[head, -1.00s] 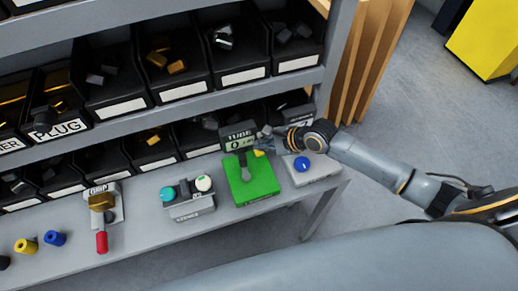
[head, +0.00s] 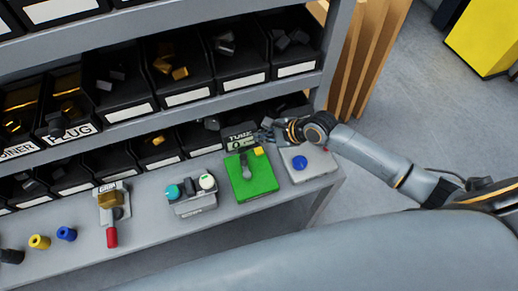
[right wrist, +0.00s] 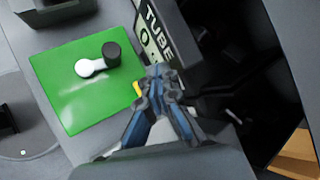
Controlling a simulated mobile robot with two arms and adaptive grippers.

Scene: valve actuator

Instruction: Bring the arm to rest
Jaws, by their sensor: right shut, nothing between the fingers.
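My right arm reaches in from the right in the head view. Its gripper (head: 264,137) is beside the TUBE display (head: 238,137), above the back right of the green station (head: 266,178). In the right wrist view the gripper (right wrist: 157,76) is shut with nothing between its fingers. The green plate (right wrist: 62,92) lies to its left there, with a grey lever that ends in a dark knob (right wrist: 112,53). A small yellow part (head: 258,150) on the station shows just below the gripper. My left gripper is in neither view.
Shelves with black bins (head: 182,72) stand behind the bench. A grey box with a blue button (head: 300,162) sits right of the green station. A box with teal and white knobs (head: 190,195) and the GRIP fixture (head: 113,200) are to its left. Open floor (head: 440,120) lies right.

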